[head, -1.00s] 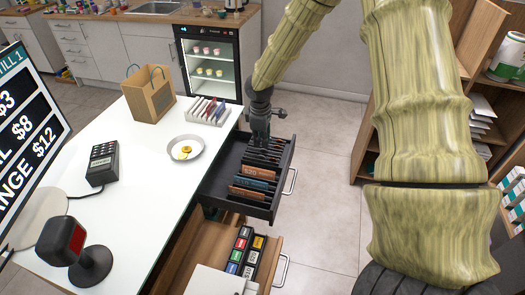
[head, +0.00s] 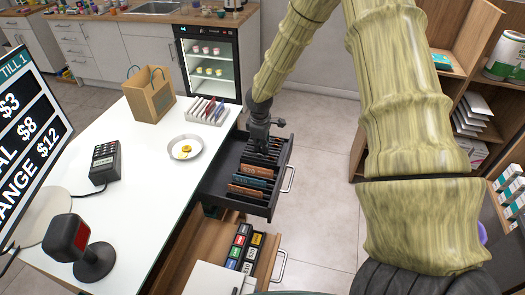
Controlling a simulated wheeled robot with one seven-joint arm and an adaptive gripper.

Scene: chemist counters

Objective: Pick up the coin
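A gold coin (head: 186,149) lies in a small round grey-white dish (head: 173,155) on the white counter; a second yellow piece seems to show beside it. My gripper (head: 259,147) is to the right of the dish, pointing down over the back part of the open black till drawer (head: 232,201). The drawer holds several upright banknote bundles or dividers (head: 249,192). The fingertips are small, dark and partly lost against the drawer contents, so I cannot tell whether they are open or hold anything.
A paper bag (head: 150,94), a rack of coloured items (head: 206,109), a card terminal (head: 105,162) and a scanner (head: 77,244) stand on the counter. A lower wooden drawer with labelled boxes (head: 244,248) is open. A price screen (head: 22,130) is at left.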

